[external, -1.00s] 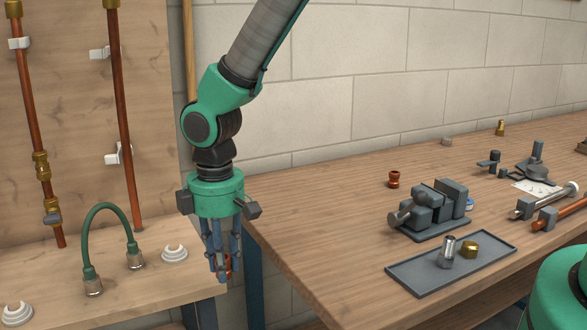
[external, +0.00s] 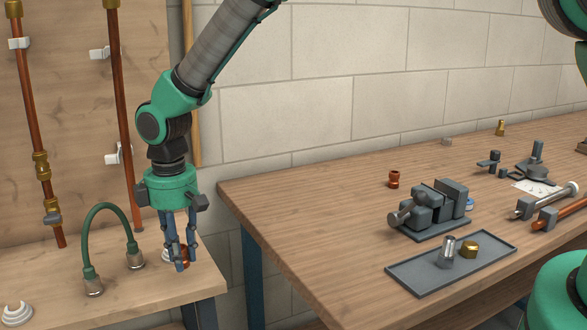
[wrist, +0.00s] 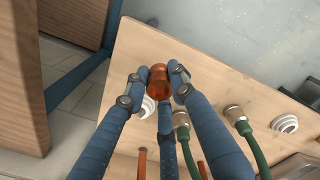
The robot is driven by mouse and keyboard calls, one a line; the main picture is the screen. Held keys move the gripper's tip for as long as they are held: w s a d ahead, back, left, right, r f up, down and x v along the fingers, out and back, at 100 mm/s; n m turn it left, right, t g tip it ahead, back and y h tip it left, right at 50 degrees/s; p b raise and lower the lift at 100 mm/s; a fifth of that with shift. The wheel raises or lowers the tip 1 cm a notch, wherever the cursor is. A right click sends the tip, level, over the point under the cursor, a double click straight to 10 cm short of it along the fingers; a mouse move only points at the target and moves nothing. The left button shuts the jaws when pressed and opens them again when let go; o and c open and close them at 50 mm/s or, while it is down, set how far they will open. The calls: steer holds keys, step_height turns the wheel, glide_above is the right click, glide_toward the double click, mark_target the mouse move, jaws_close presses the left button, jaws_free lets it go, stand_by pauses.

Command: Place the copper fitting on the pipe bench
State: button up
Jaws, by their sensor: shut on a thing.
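My gripper (external: 180,264) has blue fingers pointing down and hangs over the right part of the low wooden bench (external: 165,285) at the left, below the pipe board. It is shut on a copper fitting (wrist: 158,82), a short flared orange-brown piece. In the external view the fitting (external: 185,254) shows partly between the fingers. In the wrist view the fingertips close around it, over the bench top (wrist: 128,55). I cannot tell whether the fitting touches the wood. A similar copper fitting (external: 394,179) stands on the long workbench at the right.
A green hose (external: 104,206) arches over the low bench left of my gripper. Copper pipes (external: 128,120) run up the board. The long workbench (external: 300,220) holds a vise (external: 432,212) and tray (external: 410,275).

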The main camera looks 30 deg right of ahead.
steer(key=shift+f, duration=0.15)
steer(key=shift+f+b, duration=0.35)
steer(key=shift+f, duration=1.25)
steer(key=shift+f, duration=0.1)
steer(key=o, duration=1.1)
step_height(320, 180, up, 12)
steer(key=shift+r+p, duration=0.1)
steer(key=shift+p, duration=0.8)
